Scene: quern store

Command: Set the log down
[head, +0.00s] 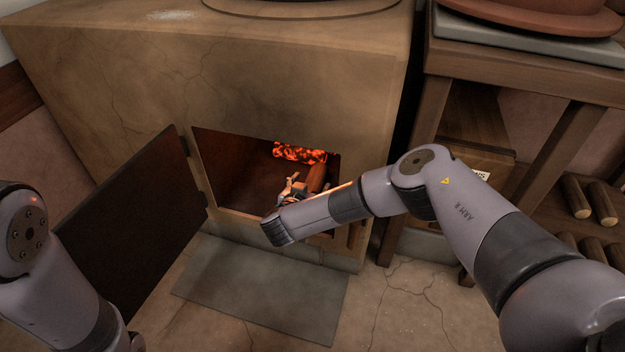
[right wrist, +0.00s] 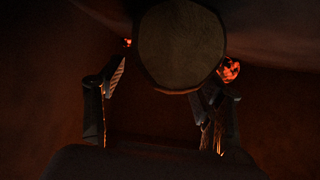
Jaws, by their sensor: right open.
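A log (head: 317,177) lies inside the open firebox of the stove (head: 290,85), just in front of glowing embers (head: 300,153). My right gripper (head: 293,186) is inside the opening at the log's near end. In the right wrist view, the log's round cut end (right wrist: 180,45) shows ahead, and the fingers of my right gripper (right wrist: 165,85) stand apart, one to each side and below it. The fingers are open; whether one touches the log I cannot tell. My left arm shows at the left edge of the head view, but its gripper is out of view.
The dark firebox door (head: 130,220) stands open to the left. A grey slab (head: 260,295) lies on the cracked floor before the stove. A wooden table (head: 530,75) stands at the right, with several spare logs (head: 603,203) near it.

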